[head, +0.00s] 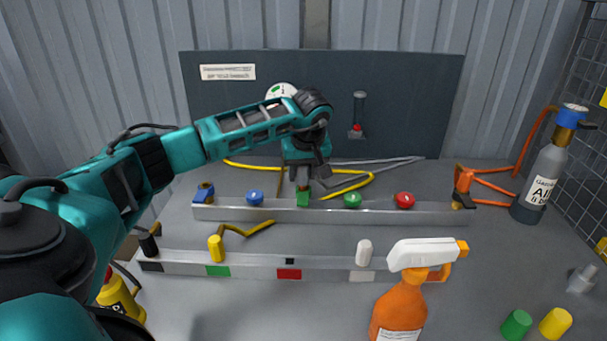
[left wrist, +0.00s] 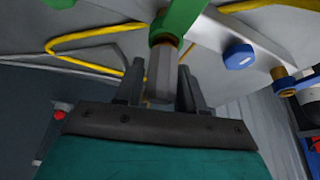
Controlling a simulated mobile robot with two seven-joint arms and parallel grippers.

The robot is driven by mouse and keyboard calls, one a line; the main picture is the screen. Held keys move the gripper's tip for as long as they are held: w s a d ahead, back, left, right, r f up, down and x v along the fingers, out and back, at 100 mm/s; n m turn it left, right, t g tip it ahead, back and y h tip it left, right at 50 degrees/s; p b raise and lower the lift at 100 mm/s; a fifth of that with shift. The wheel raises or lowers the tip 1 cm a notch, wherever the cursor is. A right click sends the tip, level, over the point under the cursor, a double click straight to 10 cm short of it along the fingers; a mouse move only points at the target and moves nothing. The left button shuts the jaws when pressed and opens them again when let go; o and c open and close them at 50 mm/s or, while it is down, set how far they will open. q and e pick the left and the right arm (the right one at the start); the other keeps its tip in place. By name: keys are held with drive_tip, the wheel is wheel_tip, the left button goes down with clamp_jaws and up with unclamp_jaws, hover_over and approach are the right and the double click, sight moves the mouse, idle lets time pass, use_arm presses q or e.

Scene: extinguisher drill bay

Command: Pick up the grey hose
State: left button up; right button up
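The grey hose (head: 398,161) lies as a thin line on the bench at the back, behind the yellow hose (head: 350,187). In the left wrist view a thin grey line, likely the hose, runs beside the yellow hose at left. My right gripper is not in view.
The rear rail (head: 330,211) carries blue, green and red knobs. A front rail (head: 325,273) carries yellow, white and black pegs. An orange spray bottle (head: 400,306) stands in front. A gas cylinder (head: 540,183) and orange stand (head: 465,180) are at right. A dark panel (head: 420,110) closes the back.

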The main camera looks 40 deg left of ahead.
use_arm(q)
drive_tip(key=c, duration=0.7)
drive_tip(key=shift+o, duration=0.2)
drive_tip(key=shift+r, duration=0.15)
wheel_tip(320, 180, up, 20)
drive_tip(key=p, duration=0.2)
